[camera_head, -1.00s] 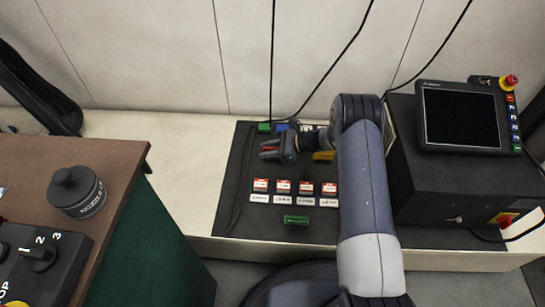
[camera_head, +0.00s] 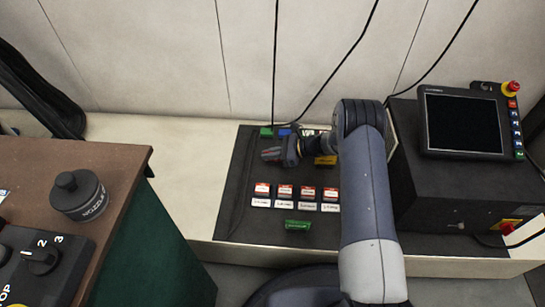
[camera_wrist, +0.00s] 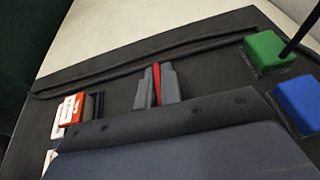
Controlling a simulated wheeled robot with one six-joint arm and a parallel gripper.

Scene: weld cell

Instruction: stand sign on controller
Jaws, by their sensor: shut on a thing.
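My gripper (camera_head: 270,155) is over the left back part of a black mat. In the wrist view its two grey fingers (camera_wrist: 157,88) are shut on a thin red piece (camera_wrist: 156,84), seen edge-on. It may be a sign; its face is hidden. The controller (camera_head: 440,205) looks to be the black box at the right, with a dark screen (camera_head: 460,122) on top. My gripper is well to the left of it. A row of red-and-white cards (camera_head: 285,191) stands on the mat, in front of my gripper; some also show in the wrist view (camera_wrist: 74,110).
Green (camera_wrist: 266,48) and blue (camera_wrist: 296,98) blocks sit at the mat's back. A yellow block (camera_head: 326,160) is right of my gripper, and a green one (camera_head: 297,225) lies near the front. A cable hangs behind. A brown bench (camera_head: 125,165) with a black knob stands left.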

